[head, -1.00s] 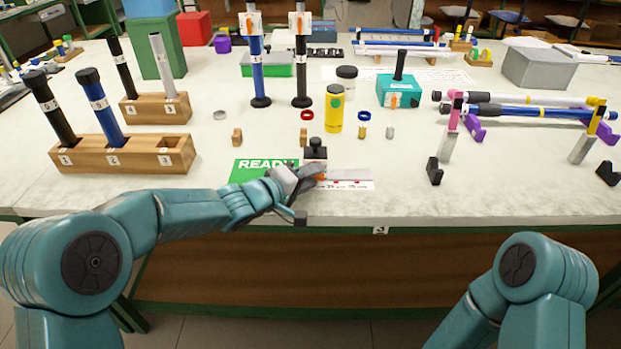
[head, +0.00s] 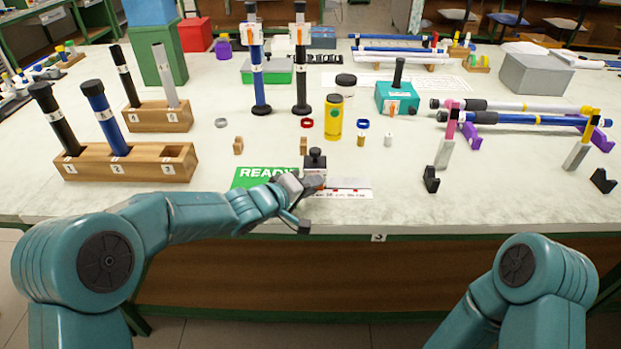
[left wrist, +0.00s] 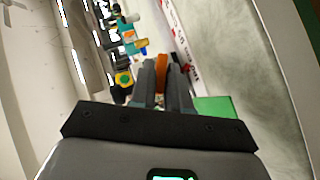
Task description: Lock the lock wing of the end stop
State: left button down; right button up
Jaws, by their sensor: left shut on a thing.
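The end stop (head: 315,161) is a black block with a round knob. It sits at the left end of a pale grey rail (head: 348,183) near the front of the table. My left gripper (head: 316,184) is at the front of the end stop, low over the rail's left end. In the left wrist view the fingers (left wrist: 163,80) are shut on the orange lock wing (left wrist: 161,72). The fingers hide most of the wing in the head view, so its exact angle cannot be told. My right gripper is out of view; only part of my right arm shows.
A green READY card (head: 262,176) lies left of the end stop. A wooden rack (head: 130,163) with rods stands further left. A yellow cylinder (head: 333,117) and small rings stand behind. A black-footed support (head: 431,179) is to the right.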

pick_arm(q)
jog(key=shift+d+r+m+g+y+p, duration=0.1)
jog(key=shift+r+m+g+y+p, duration=0.2)
jog(key=shift+r+m+y+p, duration=0.5)
jog(key=shift+f+p, duration=0.35)
jog(key=shift+f, duration=0.15)
jog(key=shift+f+y, duration=0.1)
jog(key=shift+y, duration=0.4)
jog(key=y+b, duration=0.1)
jog(key=b, duration=0.2)
jog(key=m+y+b, duration=0.1)
jog(key=b, duration=0.2)
jog(key=m+y+b, duration=0.1)
jog(key=b, duration=0.2)
jog(key=shift+d+f+g+b, duration=0.35)
jog(key=shift+g, duration=0.05)
jog(key=shift+r+m+y+b, duration=0.3)
jog(key=shift+m+y+b, duration=0.15)
jog(key=shift+y, duration=0.35)
jog(key=shift+r+m+y+b, duration=0.15)
jog(key=shift+m+y+b, duration=0.15)
jog(key=shift+m+y, duration=0.5)
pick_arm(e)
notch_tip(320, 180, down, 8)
pick_arm(q)
jog(key=shift+n+y, duration=0.25)
jog(key=shift+y, duration=0.15)
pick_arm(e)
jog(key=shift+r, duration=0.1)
